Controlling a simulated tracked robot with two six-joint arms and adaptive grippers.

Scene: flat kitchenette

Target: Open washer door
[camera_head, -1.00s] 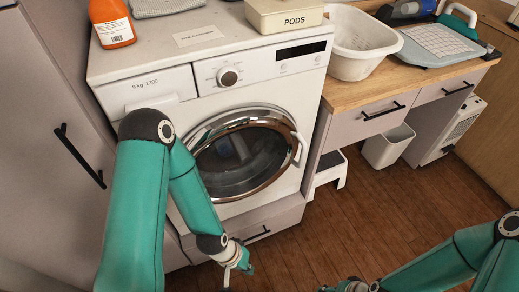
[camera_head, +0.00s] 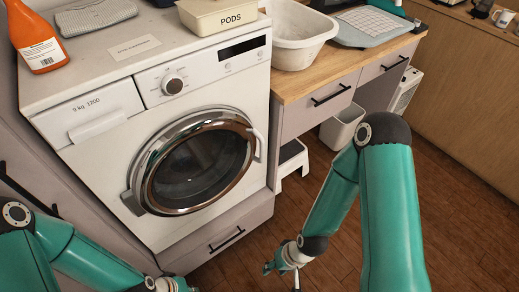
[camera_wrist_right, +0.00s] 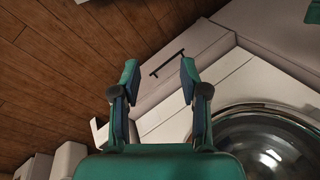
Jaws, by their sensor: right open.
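The white washer (camera_head: 110,121) stands at the left in the head view. Its round door (camera_head: 240,170) has a chrome ring and dark glass and looks closed. The pale door handle (camera_head: 258,146) is on the ring's right side. My right gripper (camera_head: 282,271) is low, in front of and to the right of the washer, apart from the door. In the wrist view, my right gripper (camera_wrist_right: 160,80) has its fingers spread with nothing between them; the door glass (camera_wrist_right: 265,145) shows at lower right. My left gripper (camera_head: 168,286) is at the bottom edge, its fingers cut off.
Below the door is a drawer with a black handle (camera_head: 227,239). Right of the washer are a wooden counter (camera_head: 303,88), a white step stool (camera_head: 291,158) and a bin (camera_head: 342,127). An orange bottle (camera_head: 36,43) and pods box (camera_head: 217,15) stand on top. Open floor lies at right.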

